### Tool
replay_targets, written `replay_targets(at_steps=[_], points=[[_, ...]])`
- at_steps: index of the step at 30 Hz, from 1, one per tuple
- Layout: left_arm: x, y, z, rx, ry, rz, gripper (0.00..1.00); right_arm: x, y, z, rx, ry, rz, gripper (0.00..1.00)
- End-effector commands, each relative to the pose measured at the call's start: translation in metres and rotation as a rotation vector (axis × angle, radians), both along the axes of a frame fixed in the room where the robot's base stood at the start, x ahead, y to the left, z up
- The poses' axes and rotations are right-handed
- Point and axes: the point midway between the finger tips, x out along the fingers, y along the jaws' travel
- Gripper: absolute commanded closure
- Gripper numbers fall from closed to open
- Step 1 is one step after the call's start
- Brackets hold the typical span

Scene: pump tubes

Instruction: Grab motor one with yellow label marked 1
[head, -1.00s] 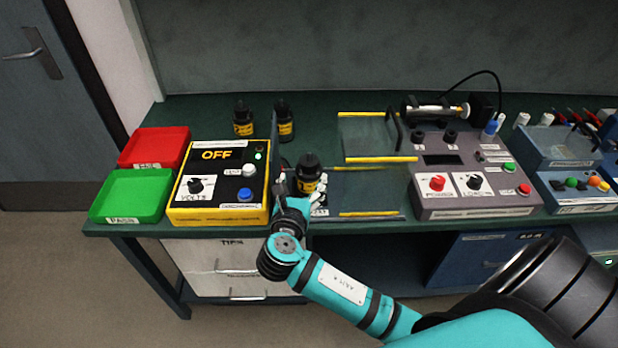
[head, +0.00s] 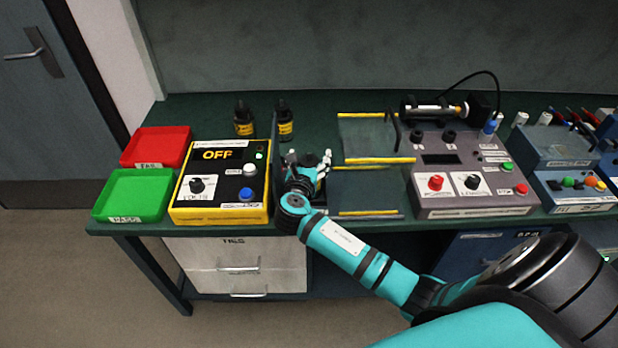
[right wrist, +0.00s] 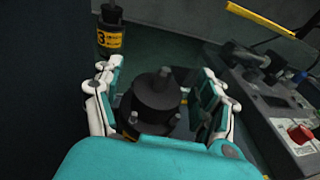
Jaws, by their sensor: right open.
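My right gripper (head: 309,166) is open at the bench's front, right of the yellow OFF box. In the right wrist view a black motor (right wrist: 156,106) stands between its spread fingers, with space visible on both sides. A bit of yellow label shows low on that motor, but its number is not readable. In the head view the gripper mostly hides this motor. Two more black motors with yellow labels stand at the back, one on the left (head: 243,122) and one on the right (head: 285,122). A motor marked 3 (right wrist: 110,36) shows in the right wrist view. My left gripper is not in view.
The yellow OFF box (head: 222,183) stands close left of my gripper, with red (head: 156,147) and green (head: 134,194) trays beyond it. Yellow-edged panels (head: 368,180) and a grey control box (head: 470,180) lie to the right. Free bench shows at the back.

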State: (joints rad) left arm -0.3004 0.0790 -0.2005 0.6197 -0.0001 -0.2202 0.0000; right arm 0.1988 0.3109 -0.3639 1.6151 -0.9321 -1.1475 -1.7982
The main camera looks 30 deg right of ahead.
Motion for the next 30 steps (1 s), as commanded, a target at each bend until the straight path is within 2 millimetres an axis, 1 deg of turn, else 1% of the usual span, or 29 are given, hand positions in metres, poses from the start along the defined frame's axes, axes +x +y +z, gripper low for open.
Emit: replay_targets(at_steps=[2, 5, 19, 22, 23, 30], points=[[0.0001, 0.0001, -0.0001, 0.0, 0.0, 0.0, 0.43, -0.0002, 0.0002, 0.0, 0.0, 0.0, 0.0, 0.26], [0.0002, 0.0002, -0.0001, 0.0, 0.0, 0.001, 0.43, -0.0003, 0.0003, 0.0, 0.0, 0.0, 0.0, 0.38], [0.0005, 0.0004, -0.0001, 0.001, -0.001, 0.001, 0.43, -0.0005, 0.0007, -0.0001, 0.0, 0.0, 0.0, 0.99], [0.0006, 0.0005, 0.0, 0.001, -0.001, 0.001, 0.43, -0.0004, 0.0008, -0.0001, 0.001, -0.001, 0.0, 1.0], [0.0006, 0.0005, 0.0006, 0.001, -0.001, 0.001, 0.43, 0.0013, 0.0003, 0.0063, -0.004, -0.012, 0.001, 1.0], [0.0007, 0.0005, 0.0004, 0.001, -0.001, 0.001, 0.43, 0.0012, 0.0002, 0.0066, -0.004, -0.012, 0.001, 1.0]])
